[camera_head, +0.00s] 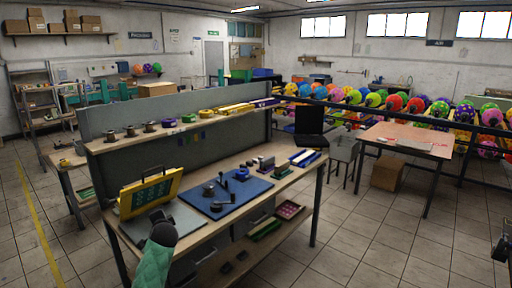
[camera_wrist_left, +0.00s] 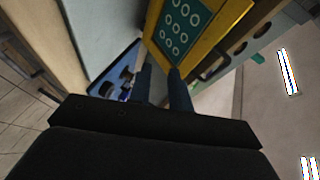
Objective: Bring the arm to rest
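My left gripper (camera_head: 160,216) is at the near left of the workbench, just in front of a yellow frame with a green panel (camera_head: 151,192). In the left wrist view its two dark fingers (camera_wrist_left: 160,72) stand apart, with a gap between them. The yellow frame (camera_wrist_left: 203,72) is just beyond the fingertips; I cannot tell whether they touch it. The frame stands tilted at the bench's left end. My right gripper (camera_head: 502,248) shows only partly at the right edge, away from the bench, and its fingers are not clear.
A blue mat (camera_head: 238,201) with dark tools lies on the bench right of the frame. A raised shelf (camera_head: 150,138) with rolls runs behind it. A wooden table (camera_head: 405,140) and balloon racks stand at the right. The floor (camera_head: 370,245) between bench and right gripper is clear.

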